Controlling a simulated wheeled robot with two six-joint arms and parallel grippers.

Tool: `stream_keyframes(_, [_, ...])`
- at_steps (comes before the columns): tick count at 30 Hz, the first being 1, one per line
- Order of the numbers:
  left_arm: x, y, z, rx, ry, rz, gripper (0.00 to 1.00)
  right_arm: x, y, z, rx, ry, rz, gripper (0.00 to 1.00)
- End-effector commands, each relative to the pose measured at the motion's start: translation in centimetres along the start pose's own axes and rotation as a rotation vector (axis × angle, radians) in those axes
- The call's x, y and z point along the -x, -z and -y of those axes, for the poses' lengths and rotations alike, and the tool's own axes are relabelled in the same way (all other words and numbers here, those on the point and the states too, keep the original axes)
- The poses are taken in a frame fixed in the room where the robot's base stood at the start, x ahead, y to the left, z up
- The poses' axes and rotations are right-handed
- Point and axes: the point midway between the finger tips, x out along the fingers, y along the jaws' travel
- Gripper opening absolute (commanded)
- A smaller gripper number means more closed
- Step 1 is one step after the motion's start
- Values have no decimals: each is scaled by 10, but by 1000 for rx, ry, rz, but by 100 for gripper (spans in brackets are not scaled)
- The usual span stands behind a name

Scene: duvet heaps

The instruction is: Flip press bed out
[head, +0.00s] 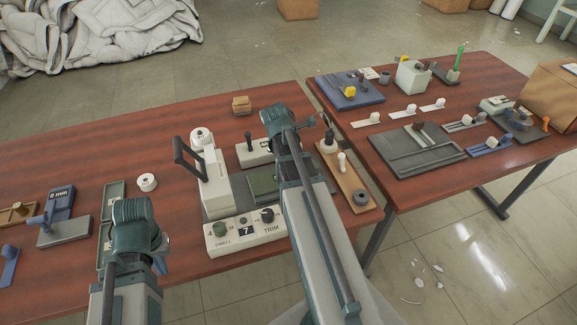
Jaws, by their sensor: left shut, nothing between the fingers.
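The press (212,185) is a white upright unit with a dark lever handle (184,158) on its left, standing on a grey base. A green block (264,184), which looks like the press bed, lies right of the white unit, partly hidden by my right arm. My left gripper (163,243) is shut and empty, left of the panel and apart from the press. My right arm reaches past the press; its gripper (323,118) is small and its fingers are unclear.
Grey-green trays (112,200), a white roll (147,182) and a blue 0 mm block (60,203) are on the left. A wooden board with knobs (343,178) is right of my right arm. A second table (395,196) holds several fixtures.

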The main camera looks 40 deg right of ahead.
Motion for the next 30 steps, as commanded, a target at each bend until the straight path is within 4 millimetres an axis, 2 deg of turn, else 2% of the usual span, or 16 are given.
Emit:
stream_keyframes(6, [0,0,0,0,0,0,0,-5,-12,0,0,-1,0,0])
stream_keyframes(20, [1,0,0,0,0,0,0,-4,-14,0,0,-1,2,0])
stream_keyframes(25, [15,-1,1,0,0,0,0,11,-14,-1,0,-1,2,0])
stream_keyframes(30, [41,-2,4,0,0,0,0,40,-11,-1,1,-1,0,0])
